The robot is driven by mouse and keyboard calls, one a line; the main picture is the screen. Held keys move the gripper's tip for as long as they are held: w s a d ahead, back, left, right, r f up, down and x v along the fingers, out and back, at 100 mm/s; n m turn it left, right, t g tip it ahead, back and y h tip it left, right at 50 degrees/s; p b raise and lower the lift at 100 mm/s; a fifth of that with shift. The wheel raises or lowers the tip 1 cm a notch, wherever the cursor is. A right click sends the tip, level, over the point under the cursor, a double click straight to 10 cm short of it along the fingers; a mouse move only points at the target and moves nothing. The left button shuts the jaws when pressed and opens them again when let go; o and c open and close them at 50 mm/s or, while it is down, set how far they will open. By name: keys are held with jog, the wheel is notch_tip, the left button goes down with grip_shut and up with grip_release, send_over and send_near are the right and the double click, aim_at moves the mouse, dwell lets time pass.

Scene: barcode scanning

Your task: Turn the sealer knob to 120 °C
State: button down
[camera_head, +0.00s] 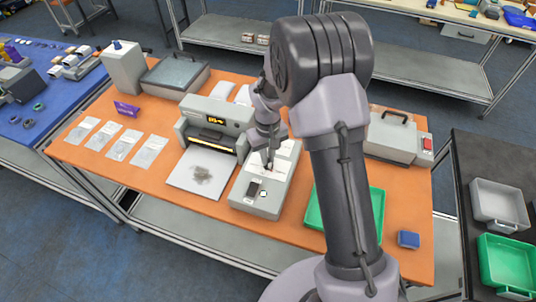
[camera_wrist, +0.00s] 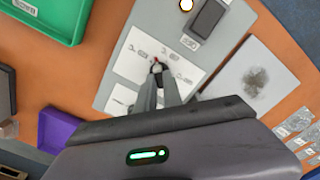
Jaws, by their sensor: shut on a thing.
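The sealer (camera_head: 257,207) is a light grey box on the orange table, right of the machine with the yellow display. In the wrist view, its white dial panel (camera_wrist: 130,65) has small printed marks around the knob (camera_wrist: 156,62). The knob is small, with a red mark at its far end; the fingers hide most of it. My gripper (camera_wrist: 157,74) is shut on the knob from above; in the head view it (camera_head: 269,167) comes down onto the sealer's top. The sealer's dark screen (camera_wrist: 207,18) and a glowing lamp (camera_wrist: 186,5) lie beyond. I cannot read the temperature setting.
A machine with a yellow display (camera_head: 215,122) stands left of the sealer, with a grey plate (camera_head: 185,178) in front. A green tray (camera_head: 315,214) is close on the right, partly behind my arm. Several clear bags (camera_head: 123,144) lie at the left. A blue box (camera_head: 408,239) is at the right.

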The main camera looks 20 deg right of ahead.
jog(key=n+p, duration=0.1)
jog(key=n, duration=0.3)
jog(key=shift+a+n, duration=0.1)
jog(key=shift+n, duration=0.3)
dwell(0.4)
jog(key=c, duration=1.5)
grip_release()
notch_tip(320, 180, up, 18)
jog(key=p, duration=0.3)
jog(key=shift+f, duration=0.25)
